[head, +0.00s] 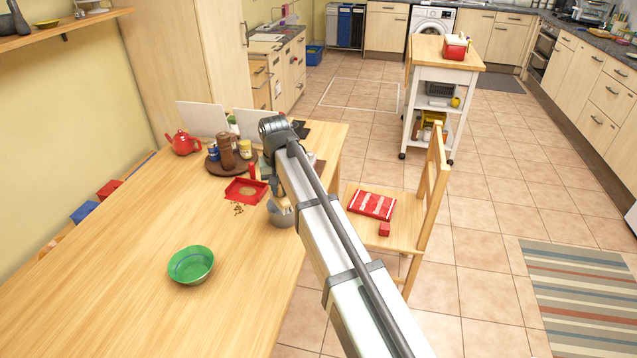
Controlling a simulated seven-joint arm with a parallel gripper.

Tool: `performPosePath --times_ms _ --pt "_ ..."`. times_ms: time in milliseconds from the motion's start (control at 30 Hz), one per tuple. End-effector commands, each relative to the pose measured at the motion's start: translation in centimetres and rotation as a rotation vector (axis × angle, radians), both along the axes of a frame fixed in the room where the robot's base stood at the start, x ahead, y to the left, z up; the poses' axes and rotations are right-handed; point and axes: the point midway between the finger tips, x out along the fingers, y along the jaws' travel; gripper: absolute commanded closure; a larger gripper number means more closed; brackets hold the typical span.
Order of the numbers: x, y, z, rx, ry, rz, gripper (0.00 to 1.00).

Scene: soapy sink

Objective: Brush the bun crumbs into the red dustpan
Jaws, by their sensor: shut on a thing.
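The red dustpan (236,196) lies on the wooden table, left of my arm. Its short red handle (252,171) stands up at the back, and a tan patch shows inside its rim. The brown bun crumbs (239,208) lie in a small loose patch on the table just in front of the pan. My arm crosses the view from the lower right, and its upper joint stands behind and right of the pan. My gripper cannot be made out behind the arm. No brush can be made out.
A grey rounded metal thing (280,216) is partly hidden by my arm, right of the crumbs. A green bowl (190,264) stands nearer on the table. A round brown tray (215,169) with jars and a red teapot (184,143) are behind. The table's front left is clear.

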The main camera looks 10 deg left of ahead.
Motion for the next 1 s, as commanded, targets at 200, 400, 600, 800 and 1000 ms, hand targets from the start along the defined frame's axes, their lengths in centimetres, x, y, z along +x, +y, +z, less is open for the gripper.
performPosePath --times_ms 200,400,600,800,1000 --pt "-0.1 9.2 -2.2 0.0 0.002 0.185 1.0" --pt "0.9 16.3 -3.8 0.0 0.002 0.4 1.0" --pt "2.0 18.6 -4.1 0.001 0.0 0.585 1.0" --pt "2.3 18.9 -4.2 0.002 -0.001 0.657 1.0" --pt "2.2 18.9 -4.9 0.001 0.0 0.664 1.0"
